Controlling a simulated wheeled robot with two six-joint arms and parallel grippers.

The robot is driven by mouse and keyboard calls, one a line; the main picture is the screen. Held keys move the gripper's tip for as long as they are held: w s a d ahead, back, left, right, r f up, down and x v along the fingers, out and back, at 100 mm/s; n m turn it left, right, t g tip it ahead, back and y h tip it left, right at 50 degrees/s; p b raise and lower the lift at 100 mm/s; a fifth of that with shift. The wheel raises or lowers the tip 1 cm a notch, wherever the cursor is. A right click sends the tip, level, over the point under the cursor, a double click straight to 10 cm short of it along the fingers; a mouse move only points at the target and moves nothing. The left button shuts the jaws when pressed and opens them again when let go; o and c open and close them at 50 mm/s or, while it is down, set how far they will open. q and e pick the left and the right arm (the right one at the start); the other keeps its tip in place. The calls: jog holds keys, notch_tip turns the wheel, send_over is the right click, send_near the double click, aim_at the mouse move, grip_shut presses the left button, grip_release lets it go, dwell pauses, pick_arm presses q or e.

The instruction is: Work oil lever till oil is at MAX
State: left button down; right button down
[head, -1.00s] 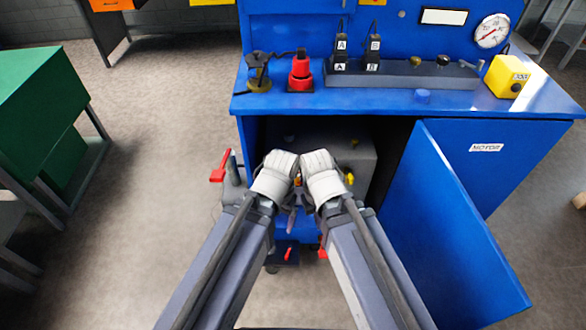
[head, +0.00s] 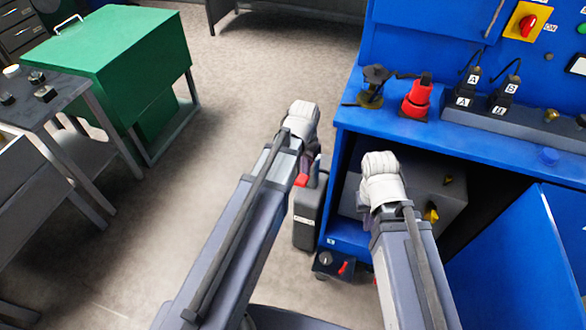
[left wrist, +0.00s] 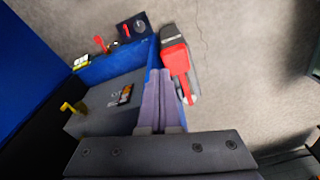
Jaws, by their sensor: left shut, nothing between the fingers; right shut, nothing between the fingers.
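No oil lever or MAX mark can be made out for certain. In the head view a grey tank (head: 452,200) stands inside the blue cabinet, with a yellow tap (head: 431,215); the left wrist view shows a small dark plate (left wrist: 126,95) on it. A small dark unit with a red lever (head: 343,267) sits low at the cabinet's front. My left gripper (head: 308,155) is shut and empty, just outside the cabinet, above a grey can with a red part (head: 305,215). Its fingers (left wrist: 160,75) also show in its wrist view. My right gripper (head: 365,207) is shut before the tank, its tips mostly hidden.
The blue bench (head: 350,108) carries a red device (head: 417,98) and a dark stand (head: 374,85). An open blue door (head: 515,265) stands at the right. A green cabinet (head: 125,60) and a grey table (head: 60,125) are left. The floor between is clear.

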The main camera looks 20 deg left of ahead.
aim_at(300, 178)
pick_arm(q)
jog(key=w+a, duration=0.2)
jog(key=shift+a+r, duration=0.15)
jog(key=shift+a, duration=0.15)
pick_arm(e)
jog(key=shift+w+a+r, duration=0.1)
jog(key=shift+w+a, duration=0.3)
jog(key=shift+a, duration=0.1)
